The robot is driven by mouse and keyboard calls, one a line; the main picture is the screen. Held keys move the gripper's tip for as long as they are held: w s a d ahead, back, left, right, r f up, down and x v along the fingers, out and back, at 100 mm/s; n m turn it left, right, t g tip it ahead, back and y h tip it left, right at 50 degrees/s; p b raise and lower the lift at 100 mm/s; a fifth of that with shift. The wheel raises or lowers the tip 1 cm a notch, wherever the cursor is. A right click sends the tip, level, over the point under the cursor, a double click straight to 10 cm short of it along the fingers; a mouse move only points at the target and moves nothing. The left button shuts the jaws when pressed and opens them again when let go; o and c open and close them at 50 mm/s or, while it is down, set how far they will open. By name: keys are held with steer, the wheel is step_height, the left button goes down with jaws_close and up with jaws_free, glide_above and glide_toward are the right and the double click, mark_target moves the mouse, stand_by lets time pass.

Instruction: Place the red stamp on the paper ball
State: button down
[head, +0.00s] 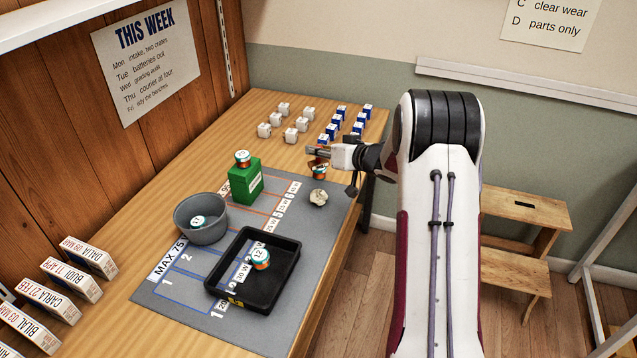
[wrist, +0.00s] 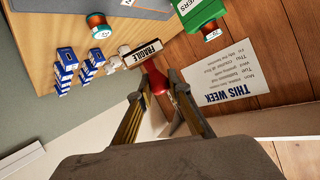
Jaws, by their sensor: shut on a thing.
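My gripper (head: 314,151) is over the far right part of the grey mat, shut on the red stamp (head: 317,162). In the wrist view the stamp's red handle (wrist: 155,79) is between the two fingers (wrist: 160,82), and its white block reading FRAGILE points away from my gripper. The crumpled whitish paper ball (head: 318,197) lies on the mat near its right edge, nearer the camera than my gripper and apart from the stamp. I cannot make out the paper ball in the wrist view.
A spool (head: 319,173) stands just below the stamp in the head view. A green box (head: 245,183) with a spool on top, a grey bowl (head: 203,228) and a black tray (head: 228,292) stand on the mat (head: 165,295). Small white and blue boxes (head: 341,125) stand behind.

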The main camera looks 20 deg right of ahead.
mark_target(322, 166)
steer(key=shift+f, duration=2.65)
steer(key=shift+f, duration=1.85)
steer(key=shift+f, duration=0.15)
steer(key=c, duration=1.9)
jaws_free()
steer(key=shift+s+r, duration=0.1)
steer(key=shift+r, duration=0.1)
steer(key=shift+v, duration=5.9)
